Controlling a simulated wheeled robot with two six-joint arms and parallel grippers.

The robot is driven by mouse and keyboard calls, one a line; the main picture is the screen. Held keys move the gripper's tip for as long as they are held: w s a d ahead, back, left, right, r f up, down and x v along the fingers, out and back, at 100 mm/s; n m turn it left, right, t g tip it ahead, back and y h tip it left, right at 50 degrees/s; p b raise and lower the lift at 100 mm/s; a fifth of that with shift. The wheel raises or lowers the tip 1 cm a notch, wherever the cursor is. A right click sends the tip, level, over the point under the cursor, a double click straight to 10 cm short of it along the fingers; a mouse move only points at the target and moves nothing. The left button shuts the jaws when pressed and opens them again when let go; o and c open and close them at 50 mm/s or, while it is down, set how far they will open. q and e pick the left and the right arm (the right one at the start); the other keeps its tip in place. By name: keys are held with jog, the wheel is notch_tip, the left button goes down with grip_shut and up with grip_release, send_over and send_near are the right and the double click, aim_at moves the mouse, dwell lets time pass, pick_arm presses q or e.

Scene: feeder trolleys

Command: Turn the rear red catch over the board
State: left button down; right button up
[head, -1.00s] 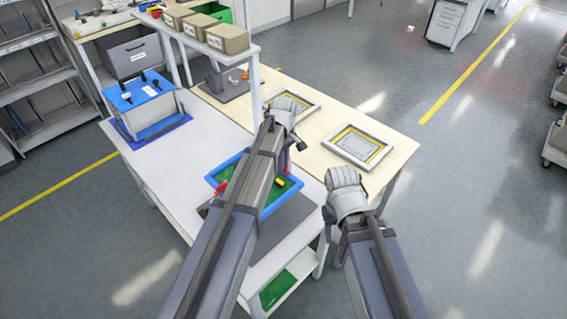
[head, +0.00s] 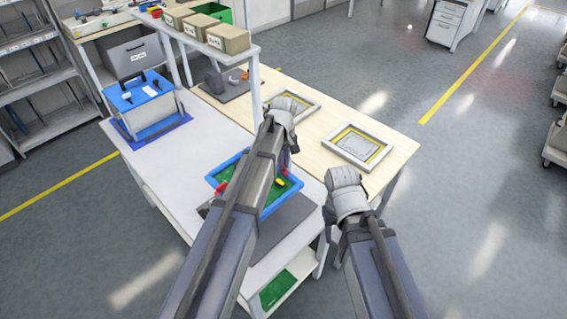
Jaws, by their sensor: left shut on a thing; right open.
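A blue frame (head: 216,178) with a green board (head: 225,172) in it sits on a grey mat on the white table, partly hidden by my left arm. A red catch (head: 284,172) shows at the frame's far right side, just below my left gripper (head: 293,151). That gripper is shut at this catch, though the contact is small and partly hidden. A small yellow part (head: 279,182) lies close by on the board. Another red piece (head: 218,182) shows at the left, beside my arm. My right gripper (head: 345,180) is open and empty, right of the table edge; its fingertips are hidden.
Two framed panels lie on the wooden table, one nearer (head: 356,146) and one farther (head: 306,106). A blue-topped box (head: 138,92) stands at the left of the white table. A raised shelf (head: 195,40) with cartons stands behind. The middle of the white table is clear.

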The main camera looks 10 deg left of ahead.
pick_arm(q)
jog(key=m, duration=0.7)
jog(key=shift+a, duration=0.15)
jog(key=m, duration=0.3)
jog(key=shift+m, duration=0.4)
jog(key=shift+a+m, duration=0.1)
jog(key=shift+m, duration=1.8)
jog(key=c, duration=0.9)
grip_release()
jog(key=shift+c, duration=0.2)
jog(key=shift+r, duration=0.15)
